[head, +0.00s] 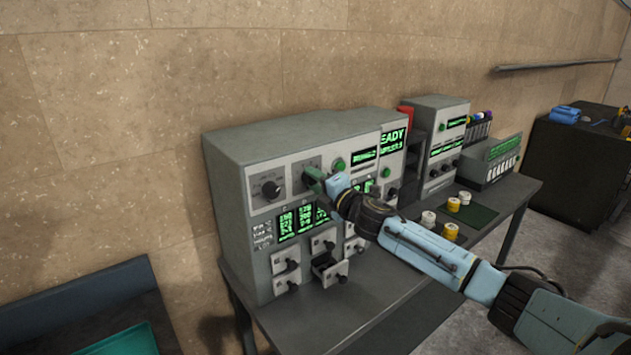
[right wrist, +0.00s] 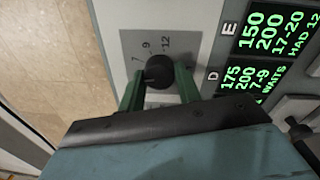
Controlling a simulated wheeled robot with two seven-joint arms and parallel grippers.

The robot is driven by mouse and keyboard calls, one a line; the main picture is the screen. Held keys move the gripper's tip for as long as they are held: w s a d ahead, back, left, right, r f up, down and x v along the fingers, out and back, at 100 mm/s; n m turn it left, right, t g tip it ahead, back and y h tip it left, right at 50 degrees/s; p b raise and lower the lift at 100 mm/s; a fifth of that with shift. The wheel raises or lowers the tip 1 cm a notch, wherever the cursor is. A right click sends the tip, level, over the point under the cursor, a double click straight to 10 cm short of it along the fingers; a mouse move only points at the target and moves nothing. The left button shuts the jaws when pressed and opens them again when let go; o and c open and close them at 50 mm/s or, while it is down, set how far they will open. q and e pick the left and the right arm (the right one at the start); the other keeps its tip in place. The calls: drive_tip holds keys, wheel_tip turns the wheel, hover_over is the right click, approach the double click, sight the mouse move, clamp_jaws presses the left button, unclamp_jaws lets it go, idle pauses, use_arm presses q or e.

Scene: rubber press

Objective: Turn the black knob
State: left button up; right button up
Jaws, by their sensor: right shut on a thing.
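The black knob (right wrist: 160,70) sits on a grey dial plate marked 7, 9 and 12 in the right wrist view. The green fingers of my right gripper (right wrist: 159,88) are on either side of it and shut on it. In the head view my right gripper (head: 313,179) reaches the upper front panel of the grey press machine (head: 290,140) and largely hides this knob. A second black knob (head: 270,189) is on a similar plate to the left, with nothing touching it. My left gripper is in neither view.
Green displays (head: 300,221) and small drawers with black knobs lie below; one drawer (head: 331,268) stands out. Yellow and white containers (head: 453,205) stand on the dark table to the right. A teal tray (head: 125,342) is at the lower left.

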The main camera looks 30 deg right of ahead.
drive_tip(key=shift+n+p, duration=0.7)
drive_tip(key=shift+n, duration=4)
drive_tip(key=o, duration=1)
drive_tip(key=shift+c, duration=0.2)
drive_tip(key=shift+s+d, duration=0.1)
